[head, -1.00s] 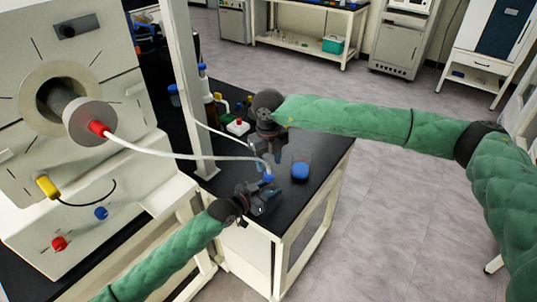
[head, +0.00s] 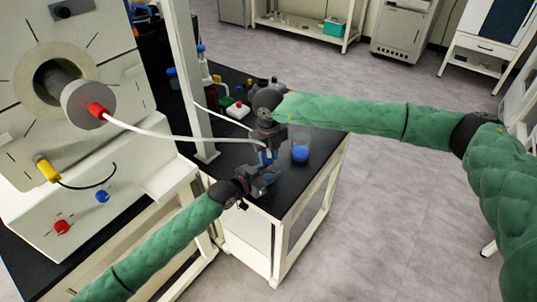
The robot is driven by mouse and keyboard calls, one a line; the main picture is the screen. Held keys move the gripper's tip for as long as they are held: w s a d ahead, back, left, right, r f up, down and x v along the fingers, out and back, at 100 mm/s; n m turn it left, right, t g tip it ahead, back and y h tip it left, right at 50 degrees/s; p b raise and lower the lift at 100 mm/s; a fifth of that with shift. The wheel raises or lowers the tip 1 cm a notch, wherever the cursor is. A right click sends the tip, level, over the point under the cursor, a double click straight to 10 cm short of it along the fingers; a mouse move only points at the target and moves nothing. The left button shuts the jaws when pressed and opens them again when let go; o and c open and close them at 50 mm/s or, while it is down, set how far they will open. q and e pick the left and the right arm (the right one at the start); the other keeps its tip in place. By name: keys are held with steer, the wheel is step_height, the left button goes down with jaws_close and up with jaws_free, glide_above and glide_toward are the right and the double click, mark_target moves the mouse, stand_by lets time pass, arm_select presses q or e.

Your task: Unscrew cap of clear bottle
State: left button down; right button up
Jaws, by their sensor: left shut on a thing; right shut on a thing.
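A small blue cap (head: 266,158) shows between my two grippers at the black bench's front corner. My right gripper (head: 268,150) points down from above and is shut on the cap. My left gripper (head: 264,181) comes in from the lower left, just below it, and is shut on what seems to be the clear bottle. The bottle's body is almost wholly hidden by the grippers, so I cannot tell whether the cap is still seated on it.
A clear vessel with blue contents (head: 300,152) stands close to the right of my grippers. The freeze dryer (head: 75,130) is at left, with a white tube (head: 180,137) running towards my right gripper. A white post (head: 188,80) and several bottles stand behind.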

steer(key=shift+n, duration=0.3)
steer(key=n, duration=1.2)
steer(key=shift+r, duration=0.35)
steer(key=shift+r, duration=0.35)
steer(key=shift+r, duration=0.45)
steer(key=shift+r, duration=2)
arm_select(q)
steer(key=c, duration=0.7)
jaws_free()
